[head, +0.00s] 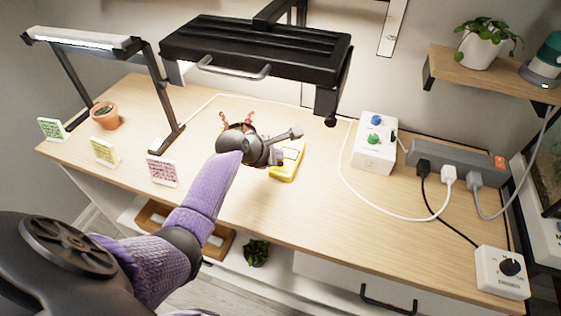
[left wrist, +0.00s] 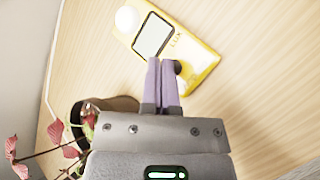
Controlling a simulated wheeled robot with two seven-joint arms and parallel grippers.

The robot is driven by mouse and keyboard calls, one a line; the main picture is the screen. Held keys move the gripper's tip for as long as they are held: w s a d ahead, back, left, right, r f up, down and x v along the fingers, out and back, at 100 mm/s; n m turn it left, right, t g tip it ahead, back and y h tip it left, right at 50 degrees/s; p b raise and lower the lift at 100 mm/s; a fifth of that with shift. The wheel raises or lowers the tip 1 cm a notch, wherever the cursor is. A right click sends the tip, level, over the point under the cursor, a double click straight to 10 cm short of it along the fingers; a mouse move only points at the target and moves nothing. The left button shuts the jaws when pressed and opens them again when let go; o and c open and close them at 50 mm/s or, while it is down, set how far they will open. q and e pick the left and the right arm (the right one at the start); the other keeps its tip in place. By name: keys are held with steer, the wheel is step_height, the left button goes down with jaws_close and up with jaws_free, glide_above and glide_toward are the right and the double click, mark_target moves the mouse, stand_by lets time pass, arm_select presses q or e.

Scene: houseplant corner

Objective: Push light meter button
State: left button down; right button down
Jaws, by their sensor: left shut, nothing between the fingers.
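The yellow light meter (head: 290,172) lies on the wooden bench top, partly hidden behind my left gripper in the head view. In the left wrist view the meter (left wrist: 205,58) shows a white dome, a pale screen and the word LUX. A dark round button (left wrist: 178,67) on it is partly hidden by the fingers. My left gripper (head: 280,157) is over the meter. In the left wrist view its purple fingertips (left wrist: 161,62) are shut together and empty, just beside the button. I cannot tell whether they touch the meter. My right gripper is not in view.
A red-leaved plant (head: 249,119) stands close behind my left gripper. A black lamp hood (head: 255,50) hangs over the bench's back. A white box with knobs (head: 374,150) and a grey power strip (head: 455,162) with cables are to the right. Bare wood lies in front of the meter.

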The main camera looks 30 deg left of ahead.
arm_select(q)
steer(key=shift+f, duration=0.1)
stand_by(0.4)
steer(key=shift+f, duration=0.35)
steer(key=shift+f, duration=0.2)
stand_by(0.4)
steer(key=shift+r+p, duration=0.65)
steer(key=shift+p, duration=0.2)
step_height(320, 180, up, 6)
steer(key=p, duration=0.7)
